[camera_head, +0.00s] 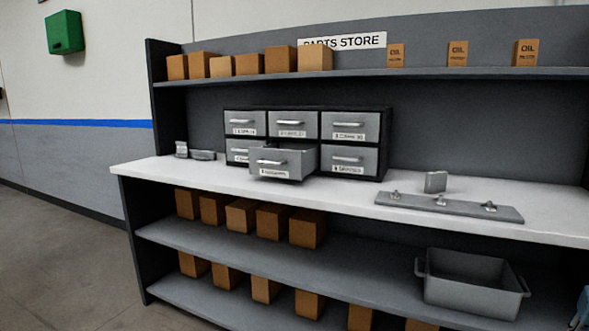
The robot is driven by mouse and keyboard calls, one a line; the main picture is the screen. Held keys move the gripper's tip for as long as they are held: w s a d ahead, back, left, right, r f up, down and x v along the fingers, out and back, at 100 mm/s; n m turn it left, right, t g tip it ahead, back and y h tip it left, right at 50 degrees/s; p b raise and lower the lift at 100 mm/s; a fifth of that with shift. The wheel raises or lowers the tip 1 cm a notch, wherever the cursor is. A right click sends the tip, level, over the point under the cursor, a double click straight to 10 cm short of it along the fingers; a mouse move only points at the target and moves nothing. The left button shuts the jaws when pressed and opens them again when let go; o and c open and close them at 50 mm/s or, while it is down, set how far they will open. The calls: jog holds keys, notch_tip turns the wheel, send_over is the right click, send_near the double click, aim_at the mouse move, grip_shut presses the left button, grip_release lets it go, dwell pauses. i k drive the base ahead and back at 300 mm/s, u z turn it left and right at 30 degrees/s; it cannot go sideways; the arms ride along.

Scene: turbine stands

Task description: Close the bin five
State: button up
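A dark cabinet (386,150) with two rows of grey drawer bins stands on the white counter. The bottom middle bin (270,173), which I take as bin five, is pulled out toward the front. It has a bar handle and a white label too small to read. The other bins, such as the top middle one (292,124) and the bottom right one (348,160), sit flush in the cabinet. The open bin partly covers the bottom left bin (238,152). My gripper is not in view.
The white counter (220,176) is clear in front of the cabinet. A grey plate (450,206) with fittings and a small block (435,182) lie to the right. Small grey parts (202,155) sit left. A grey tub (472,283) and several cardboard boxes fill lower shelves.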

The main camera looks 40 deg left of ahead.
aim_at(287, 160)
jog(key=u, duration=2.05)
jog(key=k, duration=0.55)
jog(key=z, duration=0.3)
jog(key=i, duration=1.1)
jog(key=u, duration=0.5)
